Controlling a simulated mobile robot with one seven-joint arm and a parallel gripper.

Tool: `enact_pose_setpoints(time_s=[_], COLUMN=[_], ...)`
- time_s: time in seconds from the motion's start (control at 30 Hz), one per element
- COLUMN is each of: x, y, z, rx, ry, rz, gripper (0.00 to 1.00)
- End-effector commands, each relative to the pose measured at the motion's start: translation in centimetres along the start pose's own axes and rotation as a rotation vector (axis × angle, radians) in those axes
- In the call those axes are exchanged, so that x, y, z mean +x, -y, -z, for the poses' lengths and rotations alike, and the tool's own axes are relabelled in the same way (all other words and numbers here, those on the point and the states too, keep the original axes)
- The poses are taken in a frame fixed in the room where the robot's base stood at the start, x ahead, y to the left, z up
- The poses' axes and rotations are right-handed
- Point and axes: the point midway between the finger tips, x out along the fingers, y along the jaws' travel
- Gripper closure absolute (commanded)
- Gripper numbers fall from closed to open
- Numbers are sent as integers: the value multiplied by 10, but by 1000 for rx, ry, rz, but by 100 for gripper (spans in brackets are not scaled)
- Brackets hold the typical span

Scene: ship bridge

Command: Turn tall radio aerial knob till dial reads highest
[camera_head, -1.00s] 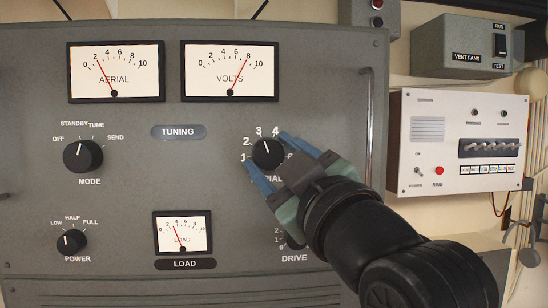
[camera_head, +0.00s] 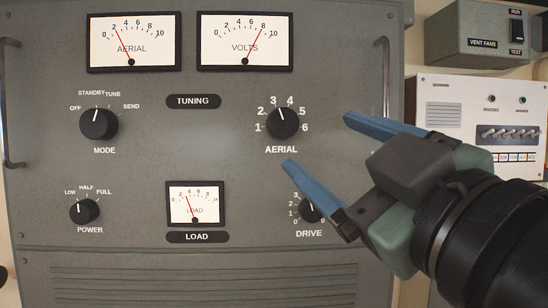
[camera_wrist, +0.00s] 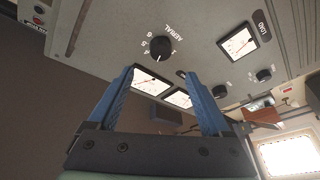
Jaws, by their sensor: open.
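The round black AERIAL knob (camera_head: 283,123) is on the grey radio panel, in a ring of numbers 1 to 6. Its white mark points nearly straight up, between 3 and 4. The AERIAL dial (camera_head: 134,44) is at the upper left, its red needle near 2. My gripper (camera_head: 317,141) is open and empty, to the lower right of the knob and clear of it. In the wrist view, the AERIAL knob (camera_wrist: 162,49) appears beyond the spread blue fingers (camera_wrist: 158,76).
The VOLTS dial (camera_head: 245,42) sits beside the AERIAL dial. The DRIVE knob (camera_head: 310,209) is partly covered by my lower finger. The MODE knob (camera_head: 99,123), POWER knob (camera_head: 84,211) and LOAD dial (camera_head: 195,205) are to the left. A metal handle (camera_head: 384,80) stands at the panel's right edge.

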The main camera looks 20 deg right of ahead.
Motion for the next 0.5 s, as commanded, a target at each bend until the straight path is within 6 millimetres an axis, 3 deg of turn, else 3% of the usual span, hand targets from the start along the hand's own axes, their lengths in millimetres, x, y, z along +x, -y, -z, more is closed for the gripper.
enact_pose_setpoints(time_s=[0.2, 0.5], x=[-25, -28], y=[1, 0], z=[-1, 0], rx=[-1, 0], ry=[0, 1], rz=[0, 1], gripper=[17, 17])
